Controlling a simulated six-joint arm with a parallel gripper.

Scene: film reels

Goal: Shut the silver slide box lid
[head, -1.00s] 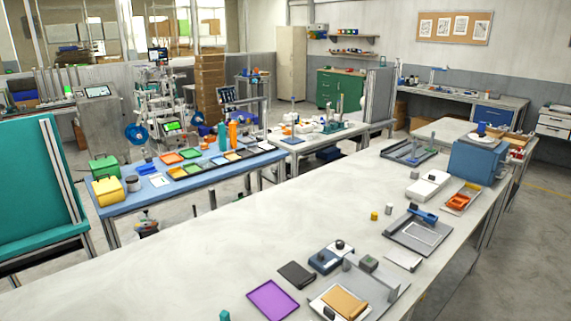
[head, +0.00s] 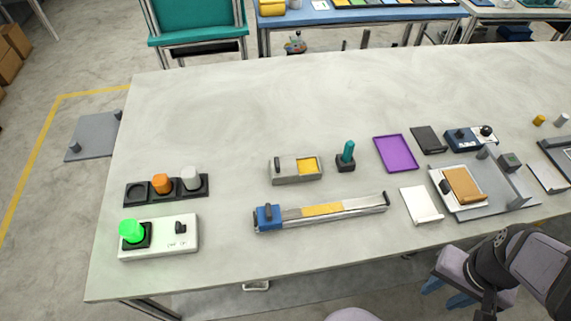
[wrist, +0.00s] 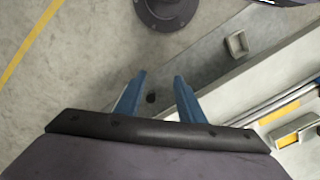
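A small silver-grey box (head: 296,178) stands on the bench, left of centre in the head view. The box also appears at the lower right edge of the wrist view (wrist: 306,124), partly cut off. My gripper (head: 441,294) is at the lower right of the head view, beyond the bench's front edge and well away from the box. In the wrist view its two blue fingers (wrist: 158,86) are apart with nothing between them.
A long silver rail (head: 350,208) with a blue end block lies in front of the box. A teal-handled stamp-like object (head: 347,156) stands just right of the box. A white panel with a green button (head: 158,238) is at left. The bench behind the box is clear.

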